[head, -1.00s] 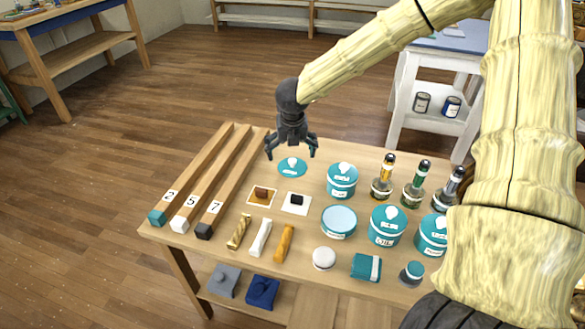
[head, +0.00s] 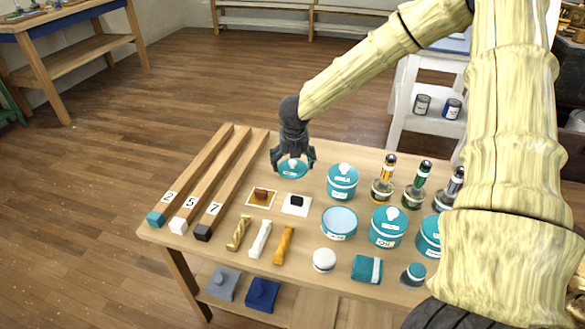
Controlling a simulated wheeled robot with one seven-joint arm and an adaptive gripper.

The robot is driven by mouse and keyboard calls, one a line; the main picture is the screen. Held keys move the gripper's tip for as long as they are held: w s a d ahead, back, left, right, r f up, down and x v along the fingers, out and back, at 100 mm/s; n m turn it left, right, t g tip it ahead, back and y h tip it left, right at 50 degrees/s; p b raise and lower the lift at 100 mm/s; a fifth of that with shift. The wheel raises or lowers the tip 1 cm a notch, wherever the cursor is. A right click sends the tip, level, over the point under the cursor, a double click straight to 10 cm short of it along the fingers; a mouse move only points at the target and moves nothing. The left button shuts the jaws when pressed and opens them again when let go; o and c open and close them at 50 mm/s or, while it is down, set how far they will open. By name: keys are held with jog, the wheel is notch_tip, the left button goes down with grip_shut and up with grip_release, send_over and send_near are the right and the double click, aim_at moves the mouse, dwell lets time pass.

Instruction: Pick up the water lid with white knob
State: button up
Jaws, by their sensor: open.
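The water lid (head: 292,171) is a flat teal disc with a white knob, lying on the wooden table near its far side. My gripper (head: 292,164) is right above it, pointing down, with its dark fingers open on the left and right of the lid. The knob is partly hidden under the gripper. I cannot tell whether the fingers touch the lid. An open teal jar (head: 339,222) with a pale inside stands nearer the front, without a lid.
Lidded teal jars (head: 342,181) and stoppered bottles (head: 383,182) stand to the right on the table (head: 325,155). Small cards (head: 296,204) with dark and brown blocks lie just in front of the lid. Long numbered bars (head: 235,185) lie to the left.

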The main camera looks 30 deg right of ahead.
jog(key=shift+s, duration=0.15)
jog(key=c, duration=0.8)
jog(key=shift+c, duration=0.8)
